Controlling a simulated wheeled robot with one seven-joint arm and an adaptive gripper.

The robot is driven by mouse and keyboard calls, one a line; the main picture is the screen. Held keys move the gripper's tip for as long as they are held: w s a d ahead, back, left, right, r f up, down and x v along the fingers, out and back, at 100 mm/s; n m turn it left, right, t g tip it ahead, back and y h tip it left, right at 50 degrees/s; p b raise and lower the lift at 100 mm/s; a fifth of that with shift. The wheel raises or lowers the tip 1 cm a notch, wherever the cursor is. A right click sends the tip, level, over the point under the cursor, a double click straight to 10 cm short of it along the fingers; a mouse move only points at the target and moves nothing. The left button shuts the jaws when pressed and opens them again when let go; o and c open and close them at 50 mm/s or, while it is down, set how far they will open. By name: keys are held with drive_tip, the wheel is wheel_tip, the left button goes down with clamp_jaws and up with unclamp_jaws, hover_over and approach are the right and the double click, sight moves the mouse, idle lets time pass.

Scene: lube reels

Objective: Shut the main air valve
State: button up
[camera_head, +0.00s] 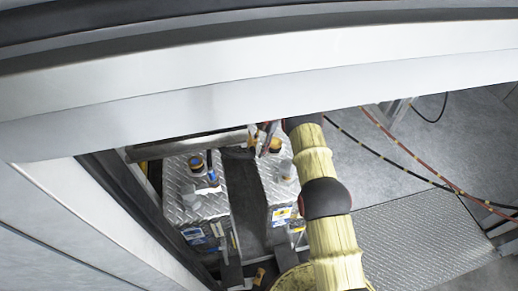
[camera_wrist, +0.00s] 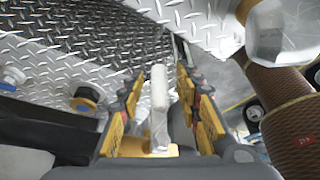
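In the wrist view a pale, narrow bar (camera_wrist: 159,100), which looks like a lever handle and may be the main air valve's, stands between the fingers of my gripper (camera_wrist: 163,105). The two yellow-padded fingers are apart, one on each side of it, with gaps visible. What the bar joins is hidden. The valve cannot be made out clearly there.
The left tank (camera_head: 193,205) and right tank (camera_head: 282,188) carry caps and fittings. A brown braided hose (camera_wrist: 287,110) with a large grey fitting (camera_wrist: 283,32) is close on the right in the wrist view. A pale frame beam (camera_head: 260,75) crosses above. Hoses (camera_head: 400,150) hang at right.

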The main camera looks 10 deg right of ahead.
drive_tip(key=v, duration=1.2)
drive_tip(key=shift+w, duration=0.1)
